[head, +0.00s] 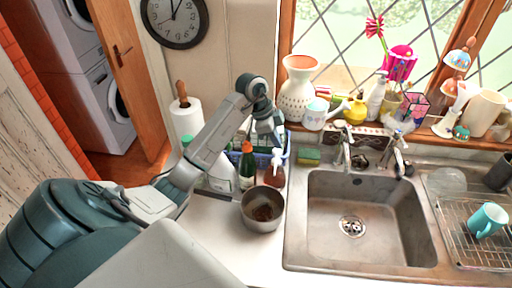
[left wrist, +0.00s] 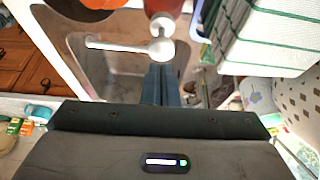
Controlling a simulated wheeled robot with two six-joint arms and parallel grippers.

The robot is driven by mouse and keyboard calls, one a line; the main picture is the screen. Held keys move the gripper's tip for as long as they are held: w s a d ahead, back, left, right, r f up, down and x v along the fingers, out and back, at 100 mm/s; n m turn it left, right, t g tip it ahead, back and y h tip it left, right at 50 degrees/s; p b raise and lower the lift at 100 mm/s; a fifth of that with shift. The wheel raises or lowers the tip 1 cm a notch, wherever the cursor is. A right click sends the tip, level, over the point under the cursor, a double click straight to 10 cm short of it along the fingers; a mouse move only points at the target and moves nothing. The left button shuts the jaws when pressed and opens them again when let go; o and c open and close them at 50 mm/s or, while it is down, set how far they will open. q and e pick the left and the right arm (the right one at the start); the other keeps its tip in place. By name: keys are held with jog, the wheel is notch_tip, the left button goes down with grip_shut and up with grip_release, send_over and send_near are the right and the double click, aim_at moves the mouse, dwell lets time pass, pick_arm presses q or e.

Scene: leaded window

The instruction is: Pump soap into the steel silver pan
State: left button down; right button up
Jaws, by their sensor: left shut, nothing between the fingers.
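The soap bottle (head: 274,174) holds reddish-amber soap and stands upright on the counter. Its white pump head (head: 277,155) also shows in the left wrist view (left wrist: 160,47), with the spout pointing left there. The steel silver pan (head: 247,214) sits on the counter just in front of the bottle, with a brown patch inside. My left gripper (head: 275,143) points down over the pump head, shut and empty. In the left wrist view its closed fingers (left wrist: 161,78) are right by the pump head; I cannot tell whether they touch. My right gripper is not in view.
A blue rack (head: 288,143) is behind. The sink (head: 365,225) lies to the right, with a sponge (head: 308,157) at its back-left corner and a faucet (head: 343,150) behind.

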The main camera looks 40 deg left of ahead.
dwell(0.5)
pick_arm(q)
notch_tip(320, 180, up, 2)
notch_tip(320, 180, up, 4)
dwell(0.6)
jog(key=shift+f, duration=0.1)
dwell(0.4)
